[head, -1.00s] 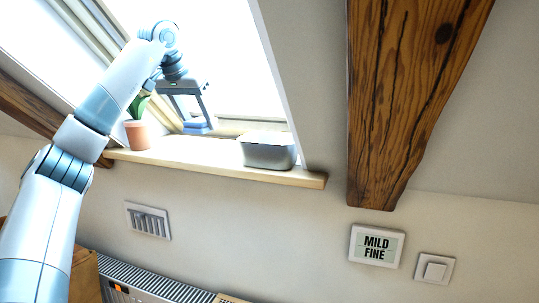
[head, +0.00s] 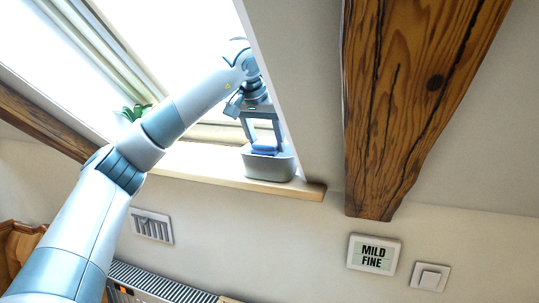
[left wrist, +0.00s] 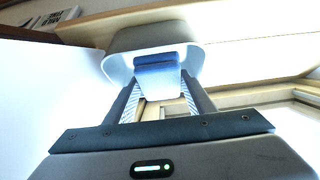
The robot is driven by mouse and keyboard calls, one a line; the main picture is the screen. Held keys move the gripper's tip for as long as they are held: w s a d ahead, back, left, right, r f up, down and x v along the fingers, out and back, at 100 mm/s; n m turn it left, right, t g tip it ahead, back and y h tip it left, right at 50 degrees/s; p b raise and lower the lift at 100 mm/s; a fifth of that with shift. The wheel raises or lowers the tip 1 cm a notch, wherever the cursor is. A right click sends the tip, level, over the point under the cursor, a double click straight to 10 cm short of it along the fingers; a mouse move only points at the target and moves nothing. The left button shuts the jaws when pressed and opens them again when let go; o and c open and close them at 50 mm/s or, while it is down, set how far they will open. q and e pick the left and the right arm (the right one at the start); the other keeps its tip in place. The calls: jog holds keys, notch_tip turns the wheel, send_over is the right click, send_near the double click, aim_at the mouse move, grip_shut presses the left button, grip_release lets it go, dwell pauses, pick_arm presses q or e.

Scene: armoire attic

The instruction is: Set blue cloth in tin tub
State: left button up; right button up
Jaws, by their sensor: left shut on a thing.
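The tin tub (head: 268,169) is a grey, rounded open container near the right end of the wooden windowsill. My left gripper (head: 264,145) points down over the tub's mouth. It is shut on the folded blue cloth (head: 263,150), which shows between its fingertips at the level of the tub's rim. In the left wrist view the cloth (left wrist: 157,66) lies between the two fingers (left wrist: 158,78), framed by the pale opening of the tub (left wrist: 150,37). I cannot tell whether the cloth touches the tub's inside. My right gripper is out of view.
The windowsill (head: 215,172) runs below the bright skylight. A green plant (head: 136,112) stands farther left, mostly hidden by my arm. The sloped window reveal rises close to the right of my gripper. A wooden beam (head: 410,100) stands farther right. A radiator (head: 160,285) is below.

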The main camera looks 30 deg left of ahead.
pick_arm(q)
jog(key=shift+a+f, duration=0.25)
jog(key=shift+f, duration=0.4)
jog(key=shift+d, duration=0.1)
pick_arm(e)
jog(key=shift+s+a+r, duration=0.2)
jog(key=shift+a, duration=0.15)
pick_arm(q)
jog(key=shift+f, duration=0.2)
notch_tip(320, 180, down, 3)
jog(key=shift+s+r+p, duration=0.1)
jog(key=shift+p, duration=0.75)
jog(key=shift+d+p, duration=0.15)
jog(key=shift+p, duration=0.2)
jog(key=shift+w+d+f, duration=0.2)
jog(key=shift+d+f, duration=0.05)
jog(key=shift+f, duration=0.15)
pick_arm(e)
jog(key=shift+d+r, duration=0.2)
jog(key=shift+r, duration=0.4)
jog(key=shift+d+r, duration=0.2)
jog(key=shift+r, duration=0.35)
